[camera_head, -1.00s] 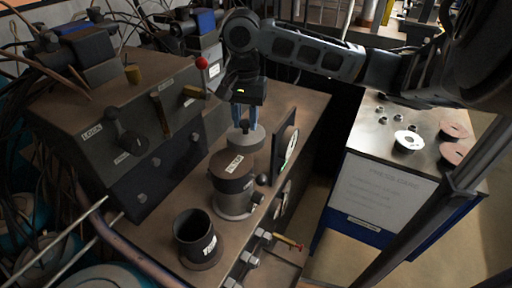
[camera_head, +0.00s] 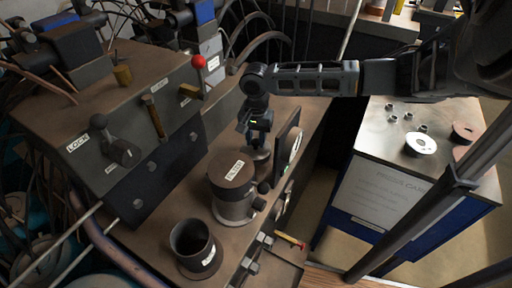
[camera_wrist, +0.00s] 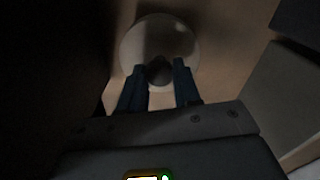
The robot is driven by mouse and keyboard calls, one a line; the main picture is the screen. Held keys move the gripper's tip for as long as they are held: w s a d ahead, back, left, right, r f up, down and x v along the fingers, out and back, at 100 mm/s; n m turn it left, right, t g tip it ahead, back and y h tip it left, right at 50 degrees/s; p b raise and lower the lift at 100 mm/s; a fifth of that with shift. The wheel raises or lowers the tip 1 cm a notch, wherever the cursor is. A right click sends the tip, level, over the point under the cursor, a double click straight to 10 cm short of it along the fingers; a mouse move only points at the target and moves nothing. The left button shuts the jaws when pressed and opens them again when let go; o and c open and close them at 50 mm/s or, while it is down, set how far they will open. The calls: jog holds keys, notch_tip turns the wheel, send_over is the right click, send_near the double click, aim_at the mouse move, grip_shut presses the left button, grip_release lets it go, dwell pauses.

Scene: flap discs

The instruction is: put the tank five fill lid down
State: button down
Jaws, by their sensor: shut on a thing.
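My gripper (camera_head: 262,141) is over the bench, behind and to the right of the filter housing. Its fingers (camera_wrist: 160,88) are shut on the dark knob of a pale round lid (camera_wrist: 146,36). The lid (camera_head: 262,157) shows partly in the head view, just past the filter housing. I cannot tell whether it touches the surface below it. An open dark cylinder (camera_head: 193,240) with a white label stands at the near end of the bench; the label is too small to read fully.
The filter housing (camera_head: 231,169) stands between the open cylinder and my gripper. An upright gauge panel (camera_head: 287,138) is close to my gripper's right. A lever box (camera_head: 135,130) stands on the left. A separate cabinet (camera_head: 385,150) carries discs and nuts on the right.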

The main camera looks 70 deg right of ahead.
aim_at(256, 148)
jog(key=shift+f, duration=1.95)
jog(key=c, duration=0.8)
grip_release()
jog(key=shift+f, duration=0.1)
notch_tip(256, 148, up, 12)
jog(key=shift+r, duration=0.15)
